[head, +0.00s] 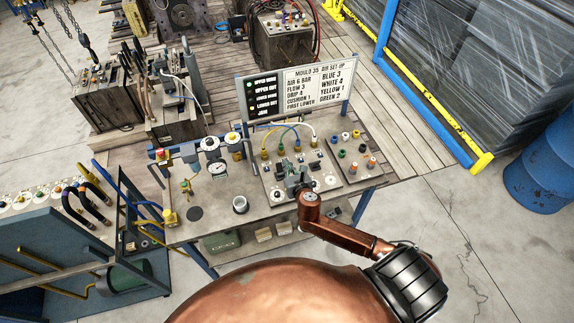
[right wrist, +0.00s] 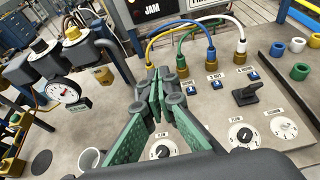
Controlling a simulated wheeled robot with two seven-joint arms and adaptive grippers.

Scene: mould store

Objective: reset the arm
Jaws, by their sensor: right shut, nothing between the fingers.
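My right gripper (head: 297,183) is over the sloping control panel (head: 273,193) on the bench. In the right wrist view its green-padded fingers (right wrist: 170,78) are closed together with nothing between them. They point toward the hose fittings, and I cannot tell whether the tips touch the panel. A yellow, a blue, a green and a white hose (right wrist: 228,20) arch behind the fingers, with visible ends in brass fittings (right wrist: 239,62). A black lever (right wrist: 253,95) and white dials (right wrist: 243,135) are to the right of the fingers. My left gripper is not in view.
The bench (head: 225,215) also holds a pressure gauge (head: 219,168), a cup (head: 240,204) and a plate of coloured rings (head: 353,150). A sign board (head: 320,87) stands behind the panel. A blue cabinet (head: 60,260) is at left. Open floor lies to the right.

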